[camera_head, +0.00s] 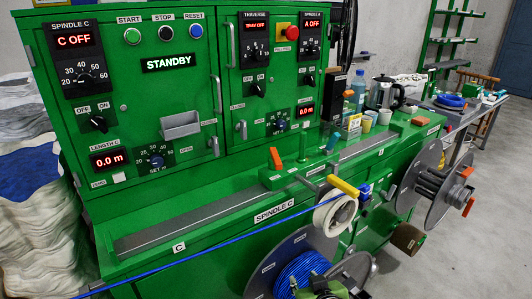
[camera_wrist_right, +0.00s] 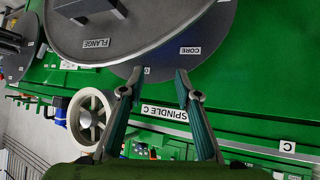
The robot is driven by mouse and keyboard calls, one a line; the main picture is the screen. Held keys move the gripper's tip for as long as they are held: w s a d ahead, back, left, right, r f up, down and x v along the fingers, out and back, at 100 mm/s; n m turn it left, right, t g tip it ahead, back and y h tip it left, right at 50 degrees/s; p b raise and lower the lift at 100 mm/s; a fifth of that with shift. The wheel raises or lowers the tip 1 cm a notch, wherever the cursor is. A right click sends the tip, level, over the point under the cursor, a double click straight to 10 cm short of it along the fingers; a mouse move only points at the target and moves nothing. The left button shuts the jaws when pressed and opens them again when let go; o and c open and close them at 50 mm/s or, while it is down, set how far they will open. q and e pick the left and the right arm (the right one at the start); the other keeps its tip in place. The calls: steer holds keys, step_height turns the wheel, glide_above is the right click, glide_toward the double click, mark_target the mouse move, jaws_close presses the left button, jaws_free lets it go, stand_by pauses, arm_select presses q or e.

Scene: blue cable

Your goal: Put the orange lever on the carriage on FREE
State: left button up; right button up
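The orange lever (camera_head: 276,158) stands up from the green carriage (camera_head: 286,177) on the grey rail in the head view. Small labels sit by the carriage, too small to read, so I cannot tell which position the lever is in. My right gripper (camera_head: 306,282) is low at the bottom edge of the head view, in front of the blue cable spool and well below the lever. In the right wrist view the gripper (camera_wrist_right: 158,73) has its two fingers apart with nothing between them. The lever does not show clearly there. My left gripper is not in view.
A yellow handle (camera_head: 342,187) and a white guide wheel (camera_head: 335,216) stand right of the carriage. The blue cable (camera_head: 215,246) runs from the lower left to the wheel. The grey rail (camera_head: 190,222) left of the carriage is clear.

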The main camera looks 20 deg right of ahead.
steer(key=w+r+t, duration=0.4)
steer(key=w+r, duration=0.5)
steer(key=m+t, duration=0.1)
steer(key=t, duration=0.3)
glide_toward(274, 156)
steer(key=shift+h, duration=0.3)
steer(key=w, duration=0.4)
steer(key=w+d+p, duration=0.1)
steer(key=w, duration=0.3)
steer(key=w+f, duration=0.1)
steer(key=w, duration=0.3)
steer(key=shift+d+p, duration=0.25)
steer(key=shift+p, duration=0.05)
steer(key=shift+f, duration=0.1)
jaws_close()
